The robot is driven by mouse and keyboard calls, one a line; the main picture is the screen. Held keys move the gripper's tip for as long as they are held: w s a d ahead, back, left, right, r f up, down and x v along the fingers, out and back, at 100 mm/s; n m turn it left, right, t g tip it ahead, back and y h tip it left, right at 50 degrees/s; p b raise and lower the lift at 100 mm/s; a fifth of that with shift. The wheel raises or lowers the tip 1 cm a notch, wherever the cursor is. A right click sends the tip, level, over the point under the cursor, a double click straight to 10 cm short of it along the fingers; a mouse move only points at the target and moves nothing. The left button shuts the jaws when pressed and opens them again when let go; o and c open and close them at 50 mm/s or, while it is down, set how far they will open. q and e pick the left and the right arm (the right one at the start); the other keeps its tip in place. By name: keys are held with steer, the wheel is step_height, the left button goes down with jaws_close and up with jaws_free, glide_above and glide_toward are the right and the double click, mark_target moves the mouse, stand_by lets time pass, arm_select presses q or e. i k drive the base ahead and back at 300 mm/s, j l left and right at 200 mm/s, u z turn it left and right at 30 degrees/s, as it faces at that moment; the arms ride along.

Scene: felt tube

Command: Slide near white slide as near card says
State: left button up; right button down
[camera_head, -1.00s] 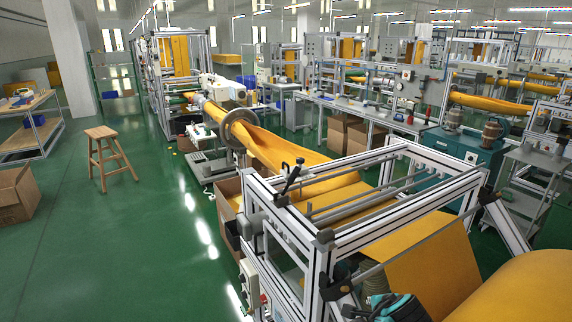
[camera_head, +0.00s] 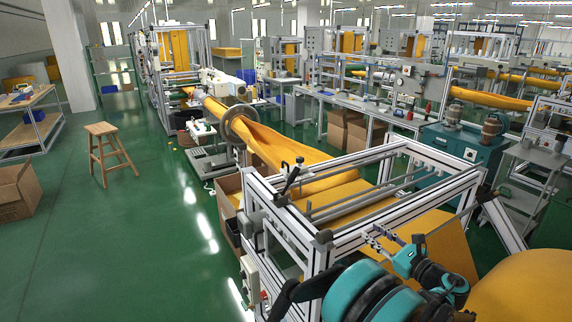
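The near machine frame (camera_head: 262,206) of white aluminium bars stands at the lower middle, with yellow-orange felt running through it. I cannot make out a white slide or a card with readable marks on it; both are too small or hidden. My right gripper is not in view.
A pale control box (camera_head: 250,277) is on the frame's left side. A large felt roll (camera_head: 525,288) is at the lower right. A wooden stool (camera_head: 108,153) and a cardboard box (camera_head: 17,192) stand on the left. The green floor (camera_head: 120,240) between them and the machine is clear.

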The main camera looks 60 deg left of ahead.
mark_target(286, 170)
steer(key=j, duration=1.1)
steer(key=i+j, duration=0.15)
steer(key=j, duration=1)
